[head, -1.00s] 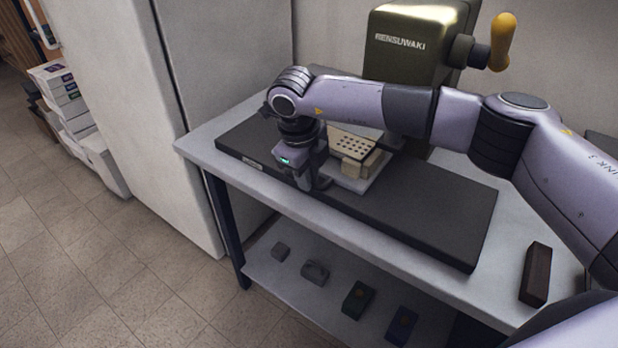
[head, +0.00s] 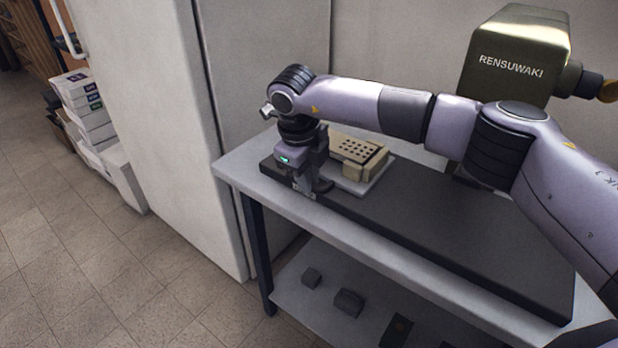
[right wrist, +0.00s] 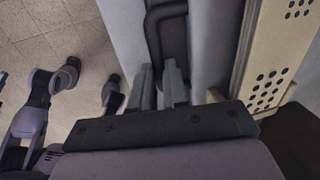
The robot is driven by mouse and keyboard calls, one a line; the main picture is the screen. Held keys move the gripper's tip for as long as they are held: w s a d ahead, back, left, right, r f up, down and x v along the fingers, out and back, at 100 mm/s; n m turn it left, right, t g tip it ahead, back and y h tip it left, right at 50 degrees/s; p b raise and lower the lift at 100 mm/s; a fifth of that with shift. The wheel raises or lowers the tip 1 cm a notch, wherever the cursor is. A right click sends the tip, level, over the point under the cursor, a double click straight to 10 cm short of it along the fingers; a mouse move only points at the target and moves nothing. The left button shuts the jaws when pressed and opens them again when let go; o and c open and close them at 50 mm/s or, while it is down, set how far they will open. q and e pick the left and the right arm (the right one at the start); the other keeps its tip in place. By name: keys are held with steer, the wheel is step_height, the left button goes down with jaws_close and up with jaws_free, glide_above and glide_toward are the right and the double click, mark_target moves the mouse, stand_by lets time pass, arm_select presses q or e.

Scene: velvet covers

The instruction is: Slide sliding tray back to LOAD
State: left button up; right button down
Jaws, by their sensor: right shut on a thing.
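The sliding tray (head: 378,182) is a pale plate on a long dark base (head: 440,235), near the base's left end. It carries a beige block with rows of holes (head: 362,151), whose perforated side also shows in the right wrist view (right wrist: 268,88). My right gripper (head: 318,190) is at the tray's front left side. In the right wrist view its fingers (right wrist: 160,82) are shut on the dark U-shaped handle (right wrist: 152,25). The gripper hides part of the tray and the left end of the base. No LOAD marking is readable.
The green press marked RENSUWAKI (head: 515,60) stands at the back right. A pale cabinet (head: 215,120) stands close on the left of the table (head: 235,172). The lower shelf (head: 330,325) holds several small blocks. The base right of the tray is clear.

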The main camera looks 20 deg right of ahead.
steer(key=shift+w+a+r, duration=0.15)
steer(key=shift+w+r, duration=0.05)
stand_by(0.3)
steer(key=c, duration=1.2)
jaws_free()
steer(key=shift+c, duration=0.2)
steer(key=shift+o, duration=0.6)
steer(key=shift+f, duration=0.15)
step_height(320, 180, up, 7)
steer(key=a, duration=0.1)
steer(key=shift+s, duration=0.4)
